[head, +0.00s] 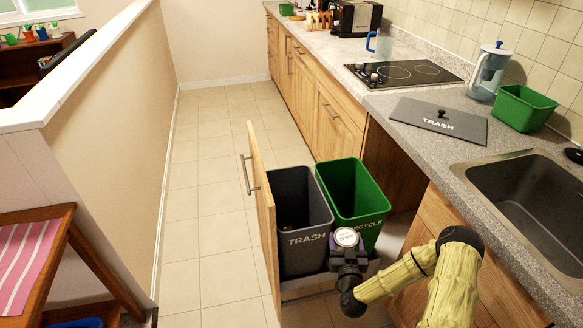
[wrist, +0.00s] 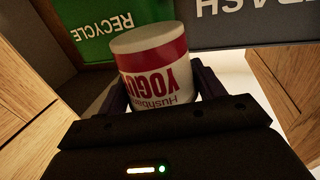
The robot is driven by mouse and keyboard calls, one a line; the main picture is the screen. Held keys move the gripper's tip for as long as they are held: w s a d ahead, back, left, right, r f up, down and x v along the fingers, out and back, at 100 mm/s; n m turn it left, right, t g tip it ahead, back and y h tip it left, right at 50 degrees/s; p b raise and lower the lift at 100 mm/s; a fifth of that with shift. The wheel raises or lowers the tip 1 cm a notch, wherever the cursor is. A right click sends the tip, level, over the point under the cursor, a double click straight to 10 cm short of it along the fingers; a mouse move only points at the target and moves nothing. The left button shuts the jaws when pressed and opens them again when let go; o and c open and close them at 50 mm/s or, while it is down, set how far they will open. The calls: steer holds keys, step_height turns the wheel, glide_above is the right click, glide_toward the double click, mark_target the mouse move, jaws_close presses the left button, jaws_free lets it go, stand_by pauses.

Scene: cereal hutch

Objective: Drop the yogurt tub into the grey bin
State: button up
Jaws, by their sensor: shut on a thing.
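The yogurt tub (wrist: 155,75) is white with a red band and red lettering. My gripper (wrist: 160,90) is shut on it, with a finger on each side. In the head view the tub's round pale lid (head: 346,237) shows on top of my gripper (head: 348,250). The grey bin (head: 305,225), marked TRASH, stands in the pulled-out drawer, just left of and behind the gripper. Its mouth is open and some small contents show inside. The tub is in front of the bins, outside them. In the wrist view the grey bin's wall (wrist: 255,25) is at the upper right.
A green RECYCLE bin (head: 356,190) stands right beside the grey one. The wooden drawer front (head: 263,215) rises at the left. The counter edge and sink (head: 525,195) are at the right. A grey TRASH lid (head: 437,120) lies on the counter. The floor at left is clear.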

step_height(320, 180, down, 5)
steer(key=b, duration=0.5)
steer(key=shift+s+a+r+p, duration=0.1)
steer(key=shift+a+r+p, duration=0.1)
steer(key=shift+p, duration=0.25)
steer(key=shift+s+a+f, duration=0.15)
steer(key=shift+s+f, duration=0.05)
steer(key=shift+f, duration=0.4)
steer(key=shift+r, duration=0.1)
